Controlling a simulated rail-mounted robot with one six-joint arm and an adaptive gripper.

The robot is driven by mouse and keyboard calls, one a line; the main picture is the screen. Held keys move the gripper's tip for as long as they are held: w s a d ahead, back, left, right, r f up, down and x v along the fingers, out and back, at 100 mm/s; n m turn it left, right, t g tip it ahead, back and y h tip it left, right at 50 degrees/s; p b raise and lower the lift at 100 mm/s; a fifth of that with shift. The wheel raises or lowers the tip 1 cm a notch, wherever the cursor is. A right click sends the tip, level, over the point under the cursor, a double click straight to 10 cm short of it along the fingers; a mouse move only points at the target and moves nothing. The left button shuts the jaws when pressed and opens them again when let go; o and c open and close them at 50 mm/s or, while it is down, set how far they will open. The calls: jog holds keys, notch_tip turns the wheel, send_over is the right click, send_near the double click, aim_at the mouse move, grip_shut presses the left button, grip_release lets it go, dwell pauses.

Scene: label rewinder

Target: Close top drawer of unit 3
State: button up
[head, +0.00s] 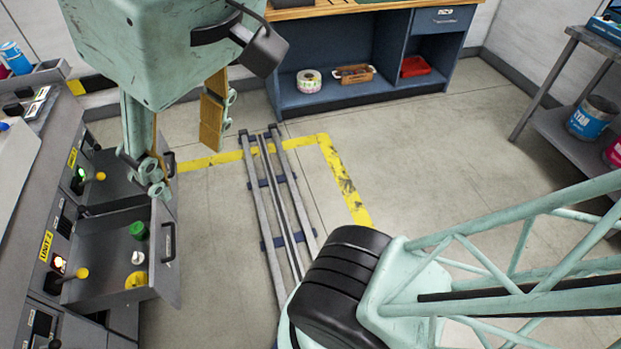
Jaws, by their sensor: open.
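A grey machine stands along the left edge with two drawers pulled out. The nearer drawer (107,262) is beside a yellow label that seems to read UNIT 2 (46,246); its black handle (168,243) faces right. The farther drawer (108,181) is beside another yellow label (72,158), too small to read surely; its front is partly hidden by my gripper. My gripper (185,165) hangs down from the upper left, open and empty, one finger in front of the farther drawer, the other out to the right over the floor. Contact with the drawer cannot be told.
The nearer drawer holds a green cap (138,230) and yellow and white pieces. Yellow knobs (81,273) stick out of the machine. My floor rail (277,200) runs beside it. A blue workbench (330,104) stands at the back, a grey shelf (550,122) at right. Floor between is clear.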

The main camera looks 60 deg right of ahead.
jog(key=shift+s+f, duration=0.2)
jog(key=shift+f, duration=0.1)
jog(key=shift+c, duration=0.7)
